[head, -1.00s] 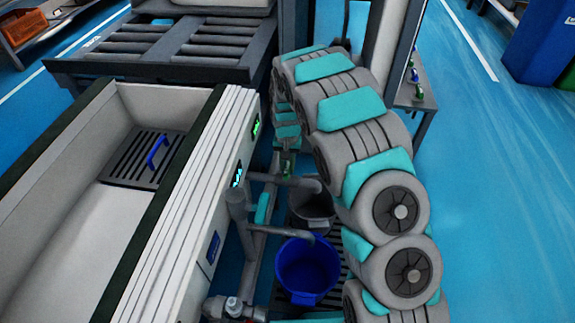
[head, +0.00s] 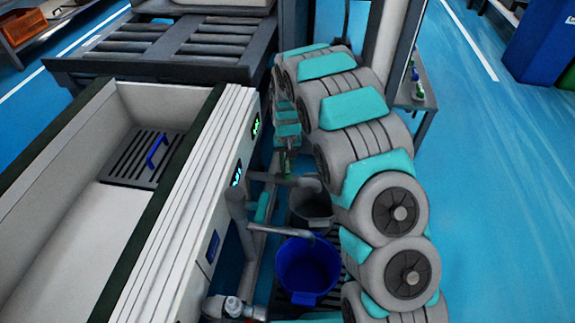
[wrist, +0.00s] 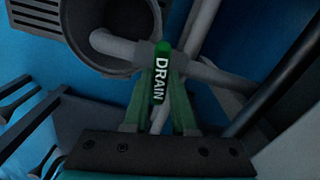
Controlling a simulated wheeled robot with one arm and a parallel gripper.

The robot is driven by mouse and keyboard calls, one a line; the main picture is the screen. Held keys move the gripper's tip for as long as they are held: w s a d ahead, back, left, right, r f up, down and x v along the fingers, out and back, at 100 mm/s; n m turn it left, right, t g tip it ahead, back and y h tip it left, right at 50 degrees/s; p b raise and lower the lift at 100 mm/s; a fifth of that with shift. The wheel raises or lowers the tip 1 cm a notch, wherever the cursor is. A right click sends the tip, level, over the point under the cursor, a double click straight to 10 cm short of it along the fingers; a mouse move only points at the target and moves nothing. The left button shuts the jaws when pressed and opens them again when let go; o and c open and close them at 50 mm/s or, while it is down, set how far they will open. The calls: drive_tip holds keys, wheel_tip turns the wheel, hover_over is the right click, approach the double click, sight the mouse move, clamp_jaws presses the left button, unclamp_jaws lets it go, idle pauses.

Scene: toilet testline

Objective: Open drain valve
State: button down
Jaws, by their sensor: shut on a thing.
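The drain valve handle (wrist: 161,75) is a green lever marked "DRAIN", in the middle of the wrist view. My gripper (wrist: 160,100) has its two green fingers closed in on the handle from both sides. The handle sits on a grey pipe (wrist: 215,72) that runs across behind it. In the head view my gripper is hard to make out, small and partly hidden beyond my arm, low beside the trough.
A blue bucket (head: 308,268) and a grey bucket (head: 311,205) stand under pipe outlets; the grey one also shows in the wrist view (wrist: 112,30). A white trough (head: 65,215) with a dark rim is at left. Blue floor is open at right.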

drive_tip(key=n, duration=0.3)
drive_tip(key=shift+s+f+n+b, duration=0.1)
drive_tip(key=shift+n+b, duration=0.3)
drive_tip(key=n, duration=0.4)
drive_tip(key=shift+d+n+b, duration=0.1)
drive_tip(key=shift+n+b, duration=0.2)
drive_tip(key=shift+b, duration=0.05)
drive_tip(key=n, duration=0.3)
drive_tip(key=shift+n, duration=2)
drive_tip(key=c, duration=0.7)
unclamp_jaws()
drive_tip(key=shift+r, duration=0.25)
